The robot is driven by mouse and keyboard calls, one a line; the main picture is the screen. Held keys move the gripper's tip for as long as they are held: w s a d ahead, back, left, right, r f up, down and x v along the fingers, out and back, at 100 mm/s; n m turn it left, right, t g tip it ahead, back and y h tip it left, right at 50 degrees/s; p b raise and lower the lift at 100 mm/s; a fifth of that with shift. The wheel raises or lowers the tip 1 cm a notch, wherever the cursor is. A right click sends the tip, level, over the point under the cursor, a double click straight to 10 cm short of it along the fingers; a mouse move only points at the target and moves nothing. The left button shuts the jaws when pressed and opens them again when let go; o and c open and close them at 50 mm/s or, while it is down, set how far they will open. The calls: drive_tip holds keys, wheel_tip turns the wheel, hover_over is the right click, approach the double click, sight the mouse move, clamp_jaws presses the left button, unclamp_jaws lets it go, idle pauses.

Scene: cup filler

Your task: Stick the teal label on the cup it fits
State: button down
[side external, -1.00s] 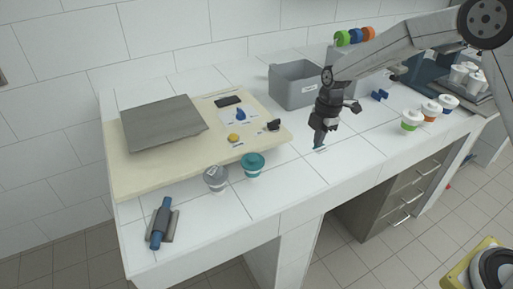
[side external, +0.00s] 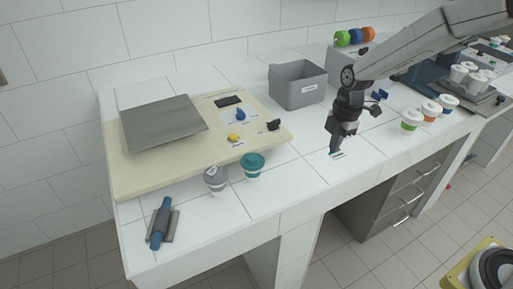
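My gripper (side external: 335,150) points down over the white counter, right of the middle. A small teal and white label (side external: 338,155) is at its fingertips and appears held between them, low over the counter; whether it touches the surface I cannot tell. A white cup with a teal lid (side external: 252,165) stands left of my gripper near the board's front edge. A cup with a grey lid (side external: 215,179) stands just left of it. Cups with green (side external: 411,121), orange (side external: 431,110) and blue (side external: 448,102) bands stand in a row to the right.
A cream board (side external: 185,160) bears a grey plate (side external: 163,124) and small items. A grey bin (side external: 298,85) stands behind my gripper. A blue roller (side external: 161,224) lies at front left. The counter between the teal-lidded cup and my gripper is clear.

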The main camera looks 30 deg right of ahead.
drive_tip(key=shift+w, duration=0.1)
idle(0.3)
wheel_tip(320, 180, up, 2)
drive_tip(key=m+t, duration=0.1)
drive_tip(key=m, duration=1.1)
hover_over(255, 154)
drive_tip(key=shift+h, duration=0.4)
drive_tip(key=shift+d+f, duration=0.1)
drive_tip(key=shift+f, duration=0.05)
drive_tip(key=shift+f, duration=3.1)
drive_tip(key=shift+f, duration=0.3)
drive_tip(key=c, duration=0.8)
unclamp_jaws()
